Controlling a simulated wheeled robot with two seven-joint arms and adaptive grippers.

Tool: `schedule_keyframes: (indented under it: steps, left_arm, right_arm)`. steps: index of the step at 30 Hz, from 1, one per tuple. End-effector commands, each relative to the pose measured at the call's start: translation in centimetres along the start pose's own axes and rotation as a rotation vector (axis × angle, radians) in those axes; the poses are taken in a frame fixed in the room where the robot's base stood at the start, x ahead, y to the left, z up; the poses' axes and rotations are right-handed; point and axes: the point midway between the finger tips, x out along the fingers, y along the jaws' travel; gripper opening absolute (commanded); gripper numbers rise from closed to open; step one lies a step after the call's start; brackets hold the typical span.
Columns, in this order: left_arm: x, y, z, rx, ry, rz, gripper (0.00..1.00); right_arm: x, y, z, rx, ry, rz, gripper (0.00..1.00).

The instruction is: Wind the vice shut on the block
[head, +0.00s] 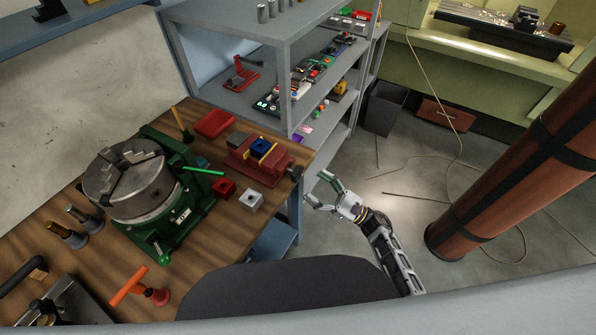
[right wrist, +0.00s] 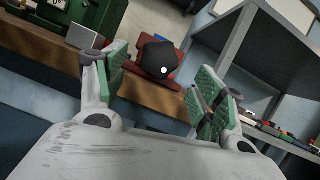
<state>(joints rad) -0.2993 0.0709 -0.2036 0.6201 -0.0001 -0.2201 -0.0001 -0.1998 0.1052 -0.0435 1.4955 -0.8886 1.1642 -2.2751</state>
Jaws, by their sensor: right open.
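The small red vice (head: 243,160) sits at the right end of the wooden bench. A blue block (head: 260,147) with a dark hole on top stands between its jaws, beside yellow strips. I cannot tell whether both jaws touch it. The vice's black knob (head: 297,172) sticks out past the bench's right edge. My right gripper (head: 316,190) is open and empty, just right of the knob, over the floor. In the right wrist view the knob (right wrist: 158,58) shows ahead between the open green-padded fingers, apart from them. The red vice body (right wrist: 172,76) is partly hidden behind it.
A silver block (head: 251,201) and a red hollow block (head: 224,188) lie in front of the vice. A large round chuck (head: 127,180) on a green base stands left. Grey shelves (head: 240,105) rise behind the vice. Open floor lies right of the bench.

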Motion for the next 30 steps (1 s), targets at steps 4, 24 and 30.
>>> schedule_keyframes:
  steps: [4,24,30]
  left_arm:
    - [-0.8,-0.3,0.1,0.001,-0.002,-0.004,0.40]
    - [-2.3,-1.0,0.1,-0.001,-0.003,-0.011,0.40]
    - [-2.2,-1.0,0.1,-0.001,-0.003,-0.011,0.40]
  right_arm:
    - [2.1,0.0,0.2,0.001,-0.001,0.000,0.69]
    - [7.6,0.0,0.0,0.001,0.000,0.000,0.69]
    - [7.6,0.0,0.0,0.001,0.000,0.000,0.69]
